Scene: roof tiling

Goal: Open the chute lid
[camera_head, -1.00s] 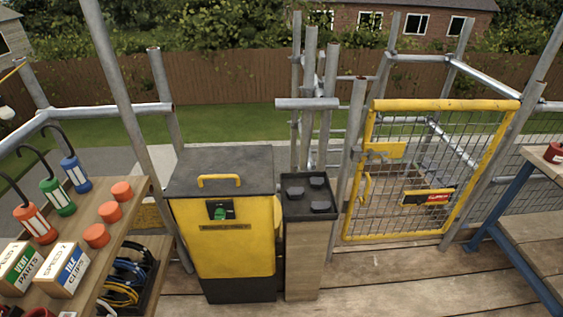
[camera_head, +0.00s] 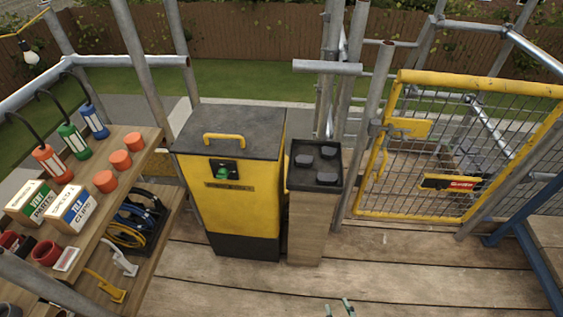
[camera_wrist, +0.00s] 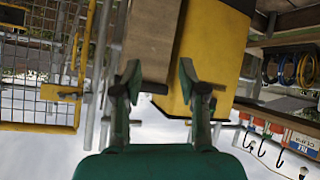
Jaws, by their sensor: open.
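The chute is a yellow bin (camera_head: 232,205) with a dark base, standing on the deck in the head view. Its dark grey lid (camera_head: 250,130) lies flat and shut on top. A yellow handle (camera_head: 223,137) arches on the lid near its front edge. A green knob (camera_head: 223,172) sits on a black plate on the bin's front. My gripper (camera_head: 338,308) shows only as green tips at the bottom edge, well short of the bin. In the wrist view, which looks upside down, my gripper (camera_wrist: 160,85) is open and empty, with the yellow bin (camera_wrist: 210,45) beyond it.
A wooden post (camera_head: 309,225) with a black top tray (camera_head: 315,165) stands right beside the bin. A yellow mesh gate (camera_head: 455,150) is at right. Shelves (camera_head: 125,185) with lamps, boxes and orange cups stand at left. The deck in front is clear.

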